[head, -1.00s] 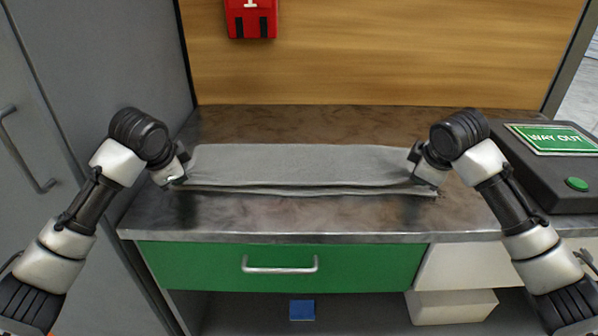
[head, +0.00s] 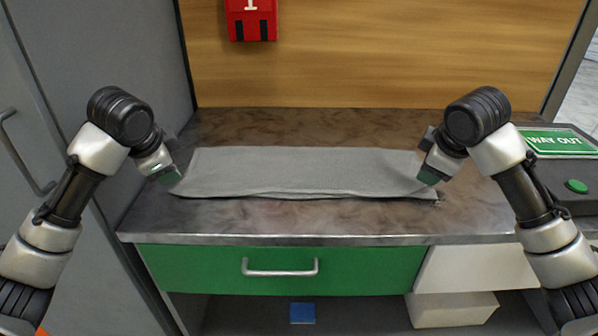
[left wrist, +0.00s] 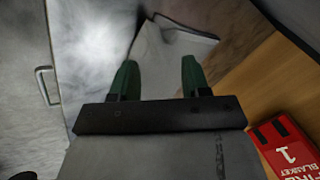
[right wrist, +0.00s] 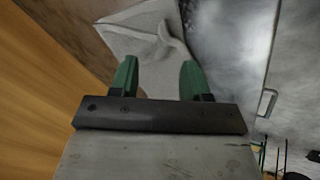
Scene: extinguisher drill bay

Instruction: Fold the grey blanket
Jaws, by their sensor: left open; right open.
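The grey blanket (head: 300,173) lies on the brown countertop as a long, flat strip running left to right, its layers close together along the front edge. My left gripper (head: 170,178) is open and empty at the blanket's left end, a little above it. In the left wrist view the blanket's end (left wrist: 165,60) shows between and beyond the green fingers. My right gripper (head: 430,178) is open and empty above the blanket's right end. In the right wrist view that end (right wrist: 150,40) shows beyond the spread fingers. How high each gripper is above the cloth is hard to tell.
The countertop (head: 300,220) is bare in front of and behind the blanket. A dark box with a WAY OUT sign (head: 560,141) and green button stands at right. A red case (head: 251,20) hangs on the wooden back panel. A grey cabinet (head: 90,60) borders the left side.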

